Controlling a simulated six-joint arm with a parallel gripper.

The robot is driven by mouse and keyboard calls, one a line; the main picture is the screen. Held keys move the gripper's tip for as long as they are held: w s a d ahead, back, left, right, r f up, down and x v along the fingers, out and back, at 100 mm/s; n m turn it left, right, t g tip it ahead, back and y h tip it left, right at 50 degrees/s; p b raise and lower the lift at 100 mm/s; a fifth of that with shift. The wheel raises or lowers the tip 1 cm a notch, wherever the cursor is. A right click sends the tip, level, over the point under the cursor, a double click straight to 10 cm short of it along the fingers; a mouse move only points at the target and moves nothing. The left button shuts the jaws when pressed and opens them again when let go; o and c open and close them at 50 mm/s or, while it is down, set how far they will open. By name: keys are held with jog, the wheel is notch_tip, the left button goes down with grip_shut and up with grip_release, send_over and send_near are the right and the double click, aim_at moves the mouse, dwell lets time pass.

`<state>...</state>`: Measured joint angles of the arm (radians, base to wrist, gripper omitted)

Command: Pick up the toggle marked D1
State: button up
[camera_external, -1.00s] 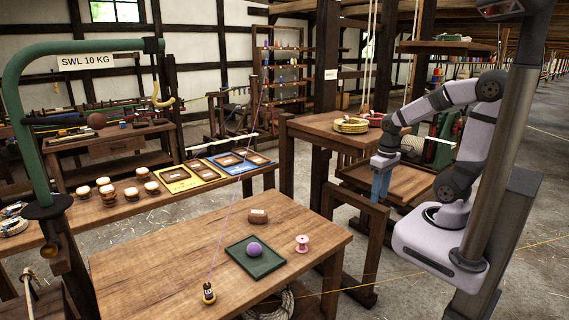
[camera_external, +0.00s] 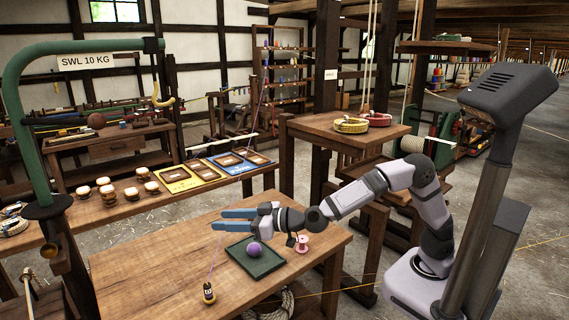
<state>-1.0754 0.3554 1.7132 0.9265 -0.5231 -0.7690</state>
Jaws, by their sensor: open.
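My gripper (camera_external: 222,219) reaches left over the table with its two blue fingers apart and nothing visible between the fingertips. A small brown wooden piece, perhaps the toggle, lay on the table in the earlier frame; its spot is now covered by my gripper. I cannot read a D1 mark anywhere. Other small pieces on the table are a purple ball (camera_external: 254,249) on a dark green tray (camera_external: 268,269), a pink spool (camera_external: 302,246), and a black and yellow weight (camera_external: 209,293) on a thin purple cord.
The wooden table (camera_external: 150,265) is bare at its left. Behind it, a bench carries several white-topped pots (camera_external: 131,194) and yellow and blue cards (camera_external: 207,170). A green crane post (camera_external: 20,130) stands left. The purple cord rises behind my gripper.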

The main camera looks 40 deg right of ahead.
aim_at(208, 290)
jog(key=s+a+f+m+t+b, duration=0.1)
jog(key=s+a+f+t+b, duration=0.25)
jog(key=s+a, duration=0.35)
jog(key=shift+g+h, duration=0.4)
jog(key=shift+g, duration=0.05)
jog(key=f, duration=1.1)
jog(key=s+d+f, duration=0.1)
jog(key=f, duration=0.4)
jog(key=shift+f, duration=0.25)
jog(key=shift+x, duration=3.65)
grip_shut()
